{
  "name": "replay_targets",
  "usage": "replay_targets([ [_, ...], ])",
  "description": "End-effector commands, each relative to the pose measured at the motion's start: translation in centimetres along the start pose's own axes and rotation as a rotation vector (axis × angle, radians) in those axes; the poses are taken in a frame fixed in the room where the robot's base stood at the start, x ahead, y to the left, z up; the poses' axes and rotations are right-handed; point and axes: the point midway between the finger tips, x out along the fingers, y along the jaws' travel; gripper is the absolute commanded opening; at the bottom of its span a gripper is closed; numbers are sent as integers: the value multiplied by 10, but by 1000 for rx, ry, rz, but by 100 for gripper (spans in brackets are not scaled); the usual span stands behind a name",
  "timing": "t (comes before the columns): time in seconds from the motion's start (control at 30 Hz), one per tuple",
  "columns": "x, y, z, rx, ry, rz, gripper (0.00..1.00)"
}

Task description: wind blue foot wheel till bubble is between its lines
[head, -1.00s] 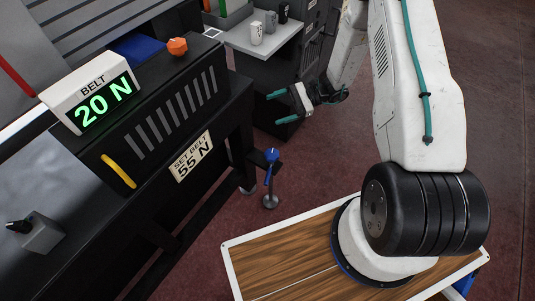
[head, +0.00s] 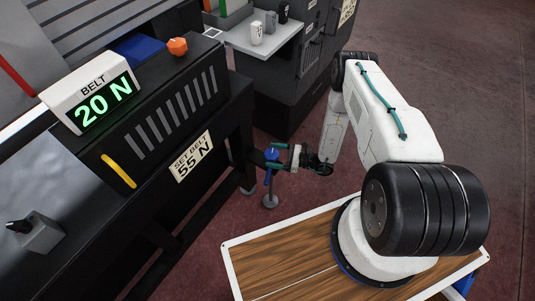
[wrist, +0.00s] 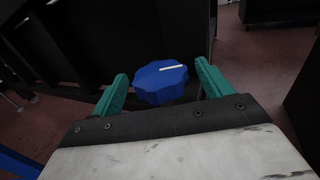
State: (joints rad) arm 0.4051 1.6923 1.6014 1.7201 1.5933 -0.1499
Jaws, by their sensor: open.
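The blue foot wheel (head: 271,154) sits on top of a thin upright foot by the corner leg of the black machine. In the wrist view the blue wheel (wrist: 160,83) shows a lobed rim and a white mark on top. My gripper (head: 279,158) is at the wheel in the head view. In the wrist view my gripper (wrist: 162,84) is open, with one teal finger on each side of the wheel. I cannot tell whether the fingers touch it. No bubble or its lines can be made out in either view.
The black machine (head: 219,125) carries a display (head: 92,91) reading "BELT 20 N" and a sign (head: 191,157) reading "SET BELT 55 N". A yellow handle (head: 118,171) and an orange knob (head: 177,46) are on it. Red floor lies open at the right.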

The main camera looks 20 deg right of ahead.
Motion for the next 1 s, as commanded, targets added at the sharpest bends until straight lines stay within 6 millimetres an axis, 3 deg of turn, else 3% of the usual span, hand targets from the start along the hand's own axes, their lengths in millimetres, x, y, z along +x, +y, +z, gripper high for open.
replay_targets([
  [0.2,26,0,0,-1,0,2,79],
  [0.53,30,0,1,-1,-1,1,79],
  [0.57,30,0,1,-1,-1,1,73],
  [0.7,30,0,1,-1,-1,1,34],
  [1.0,30,0,1,-4,-2,99,34],
])
